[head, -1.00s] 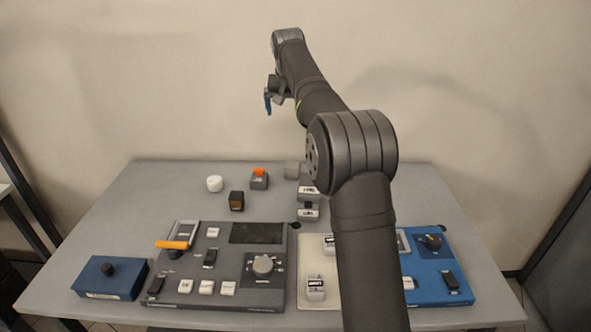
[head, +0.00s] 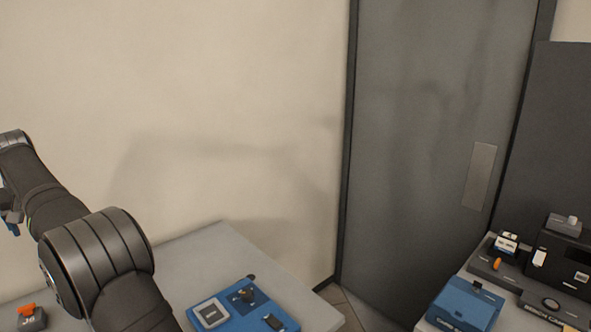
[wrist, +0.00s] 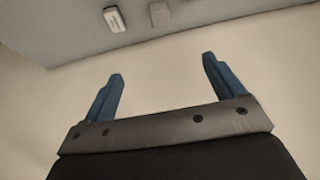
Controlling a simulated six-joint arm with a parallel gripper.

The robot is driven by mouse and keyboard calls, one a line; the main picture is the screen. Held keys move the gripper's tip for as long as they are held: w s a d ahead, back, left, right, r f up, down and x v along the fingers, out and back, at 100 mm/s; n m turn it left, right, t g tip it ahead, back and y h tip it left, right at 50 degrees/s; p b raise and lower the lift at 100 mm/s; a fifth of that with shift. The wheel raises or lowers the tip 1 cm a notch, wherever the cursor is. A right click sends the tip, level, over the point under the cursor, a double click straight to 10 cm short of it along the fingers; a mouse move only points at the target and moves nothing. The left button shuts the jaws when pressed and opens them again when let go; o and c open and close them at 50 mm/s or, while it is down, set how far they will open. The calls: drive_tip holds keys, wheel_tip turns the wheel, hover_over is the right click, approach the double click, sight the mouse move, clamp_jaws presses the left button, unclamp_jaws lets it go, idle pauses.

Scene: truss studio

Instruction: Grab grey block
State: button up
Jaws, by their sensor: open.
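A plain light grey block (wrist: 159,14) sits at the top of the wrist view, on the table close to its edge and cut by the frame's top. It does not show in the head view now. My gripper (wrist: 162,68) is open, with its two blue fingers apart and nothing between them. The block appears beyond the fingertips, apart from them. In the head view my gripper (head: 12,222) is partly visible at the left edge, above the table; its fingers are hard to make out there.
A white piece with a dark label (wrist: 115,20) lies left of the block. In the head view, a grey piece with an orange top (head: 30,318) and a blue panel (head: 238,312) sit on the table (head: 215,245). Another bench with devices (head: 468,302) stands right, near a grey door (head: 425,130).

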drive_tip(key=shift+c, duration=0.8)
drive_tip(key=shift+m+h, duration=0.3)
drive_tip(key=shift+m, duration=0.6)
drive_tip(key=x, duration=0.8)
drive_tip(key=s+x, duration=0.1)
drive_tip(key=x, duration=1.7)
drive_tip(key=shift+s+a+f, duration=0.35)
drive_tip(key=shift+f, duration=0.05)
drive_tip(key=shift+t, duration=0.3)
drive_tip(key=shift+x, duration=2.85)
drive_tip(key=c, duration=1.1)
drive_tip(key=shift+r, duration=0.1)
